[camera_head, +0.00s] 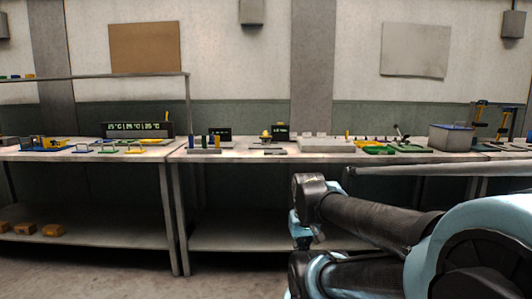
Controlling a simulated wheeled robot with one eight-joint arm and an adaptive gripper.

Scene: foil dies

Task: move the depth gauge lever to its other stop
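I cannot pick out the depth gauge lever for certain at this distance. A small dark-tipped stick (397,130) leans above green pieces on the right part of the bench, and may be a lever. A small device with a yellow top (266,136) stands near the bench's middle, beside a small dark display (281,130). Both are too small to read any stop or lever position. My folded arm fills the lower right, in front of and below the bench. My gripper's fingers do not show.
The long workbench (232,153) runs across the view, with another bench (60,155) at left. A grey bin (451,137) and a pale block (326,144) stand on it. A metal frame (188,105) rises at left. Floor (225,275) in front is clear.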

